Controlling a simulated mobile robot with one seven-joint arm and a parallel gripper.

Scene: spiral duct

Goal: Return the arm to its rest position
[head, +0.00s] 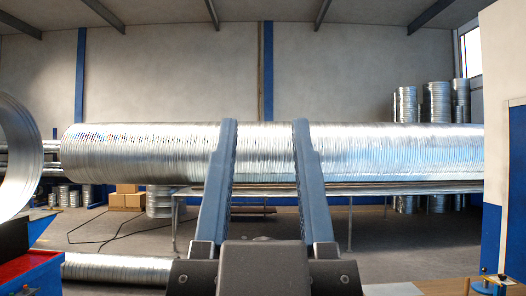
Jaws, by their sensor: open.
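A long, shiny spiral duct (400,152) lies level across the picture behind the fingers. The fingers overlap it in the picture, and I cannot tell how far in front of it they are. The rest of my arm is not clearly visible.
A metal table (405,188) stands under the duct. A large round duct end (18,155) and a red-and-blue unit (30,272) are at the left. Upright ducts (437,103) stand at back right, near a white-and-blue panel (505,150). Boxes (127,199) sit on the floor.

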